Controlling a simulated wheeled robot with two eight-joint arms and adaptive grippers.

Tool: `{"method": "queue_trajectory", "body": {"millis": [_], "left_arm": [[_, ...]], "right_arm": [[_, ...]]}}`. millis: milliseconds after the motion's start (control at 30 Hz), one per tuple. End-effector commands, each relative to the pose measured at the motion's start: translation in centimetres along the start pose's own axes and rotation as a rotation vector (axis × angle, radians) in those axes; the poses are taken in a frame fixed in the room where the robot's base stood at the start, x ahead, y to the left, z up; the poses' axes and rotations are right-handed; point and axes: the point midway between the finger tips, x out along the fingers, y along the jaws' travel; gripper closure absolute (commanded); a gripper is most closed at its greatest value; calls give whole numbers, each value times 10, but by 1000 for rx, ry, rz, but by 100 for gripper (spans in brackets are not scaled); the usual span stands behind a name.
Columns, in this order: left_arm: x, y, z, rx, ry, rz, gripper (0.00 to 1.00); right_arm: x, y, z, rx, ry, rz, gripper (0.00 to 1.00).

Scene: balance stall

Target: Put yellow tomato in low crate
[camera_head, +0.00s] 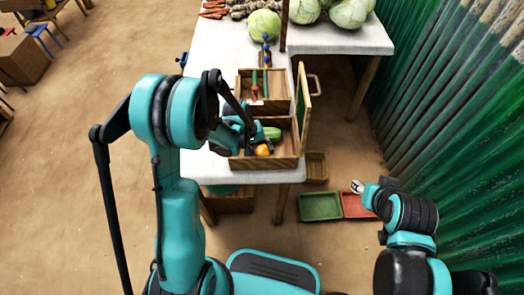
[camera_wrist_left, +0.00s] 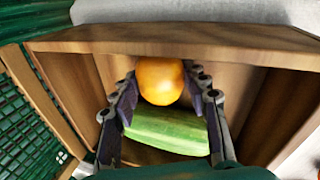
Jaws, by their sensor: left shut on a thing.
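The yellow tomato (camera_head: 262,150), orange-yellow and round, is inside the front wooden crate (camera_head: 285,163) on the table, near its front wall. In the left wrist view the tomato (camera_wrist_left: 160,80) sits between the fingertips of my left gripper (camera_wrist_left: 161,88), which is shut on it. In the head view my left gripper (camera_head: 250,137) reaches down into that crate and is partly hidden by my arm. My right gripper (camera_head: 357,187) is far off at the right, above the floor trays; its jaws are too small to read. I cannot tell which container is the low crate.
A green cucumber-like vegetable (camera_wrist_left: 168,130) lies in the same crate, close to the fingers. Behind is another wooden crate (camera_head: 243,85), with a green panel (camera_head: 302,98) upright beside it. A green tray (camera_head: 320,207), a red tray (camera_head: 357,206) and a small wooden box (camera_head: 316,167) are lower down, right.

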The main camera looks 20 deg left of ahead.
Motion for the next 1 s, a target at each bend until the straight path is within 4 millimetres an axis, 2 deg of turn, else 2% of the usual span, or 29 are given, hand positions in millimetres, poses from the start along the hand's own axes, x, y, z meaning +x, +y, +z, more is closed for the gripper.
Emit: {"method": "queue_trajectory", "body": {"millis": [100,133,200,500,633,767,1000], "left_arm": [[4,-1,0,0,0,0,86],[4,-1,0,0,0,0,52],[3,-1,0,0,0,0,34],[2,-1,0,0,0,0,34],[-5,1,0,0,0,0,34],[-29,1,0,-1,0,0,34],[-84,1,0,-1,1,0,34]], "right_arm": [[3,0,2,0,0,0,60],[4,0,2,0,0,0,60],[3,0,2,0,0,0,60],[2,0,2,0,0,0,60],[-3,0,-2,0,0,0,60],[-11,0,-8,0,0,0,60],[-28,0,-20,0,0,0,60]]}}
